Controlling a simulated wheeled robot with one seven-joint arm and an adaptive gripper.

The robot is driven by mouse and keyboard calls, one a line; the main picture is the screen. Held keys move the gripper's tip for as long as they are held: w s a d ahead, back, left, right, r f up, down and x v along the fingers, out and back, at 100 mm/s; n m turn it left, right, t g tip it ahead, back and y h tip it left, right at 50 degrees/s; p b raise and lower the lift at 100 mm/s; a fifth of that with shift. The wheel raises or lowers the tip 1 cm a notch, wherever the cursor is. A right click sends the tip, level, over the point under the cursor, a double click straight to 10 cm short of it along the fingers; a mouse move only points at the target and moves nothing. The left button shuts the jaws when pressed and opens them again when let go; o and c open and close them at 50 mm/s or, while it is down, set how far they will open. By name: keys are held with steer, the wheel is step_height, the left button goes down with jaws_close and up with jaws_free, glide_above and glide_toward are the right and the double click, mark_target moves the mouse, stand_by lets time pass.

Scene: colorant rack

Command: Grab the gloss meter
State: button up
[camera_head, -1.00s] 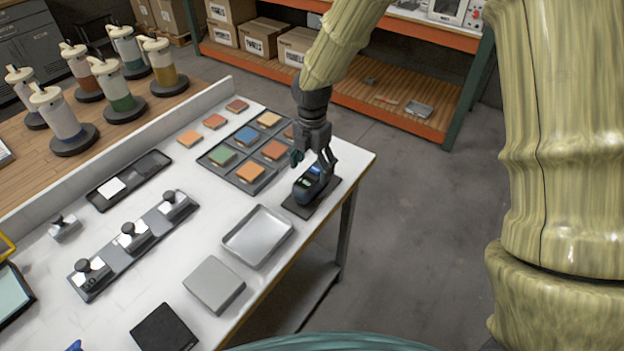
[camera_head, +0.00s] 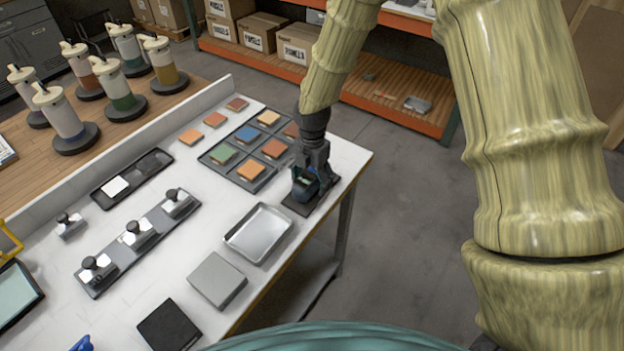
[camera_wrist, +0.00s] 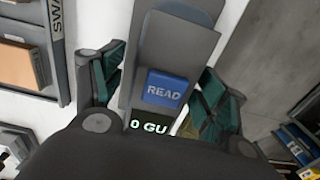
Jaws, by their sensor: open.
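The gloss meter (camera_wrist: 182,38) is a dark grey device with a blue READ button and a small display showing "0 GU". In the head view the gloss meter (camera_head: 303,184) sits on a dark mat (camera_head: 298,208) near the table's right edge, partly hidden by my gripper (camera_head: 312,180). In the wrist view my gripper (camera_wrist: 165,88) is open, with one green-padded finger on each side of the meter. The left finger is close beside the meter's side; I cannot tell whether either finger touches it.
A grid tray of colored swatches (camera_head: 232,178) stands just left of my gripper. An empty metal tray (camera_head: 258,233) and a grey block (camera_head: 217,280) lie nearer the front. The table's edge (camera_head: 338,207) is close on the right, with open floor beyond.

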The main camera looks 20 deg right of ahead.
steer(key=c, duration=1.4)
steer(key=shift+r, duration=0.2)
